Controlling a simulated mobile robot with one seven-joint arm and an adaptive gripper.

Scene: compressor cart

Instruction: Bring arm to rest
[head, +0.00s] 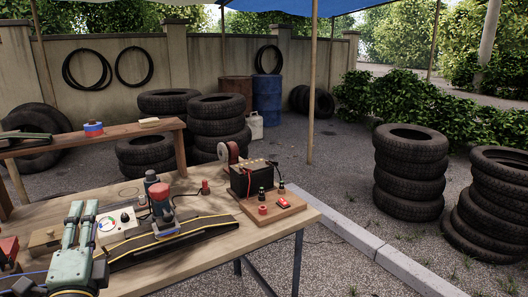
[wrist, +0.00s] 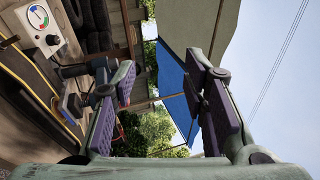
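My gripper (head: 83,212) shows at the lower left of the head view, above the left part of the wooden workbench (head: 185,276). In the wrist view my gripper (wrist: 160,72) has its two purple-padded fingers wide apart. Nothing is between them; only the background shows in the gap. In the head view the gripper is just left of a white gauge box (head: 118,226), which also shows at the upper left of the wrist view (wrist: 39,29). I cannot tell how high the gripper is above the bench.
A second bench (head: 100,140) stands behind at left. Tyre stacks (head: 410,170) stand at right. The bench's front right is clear.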

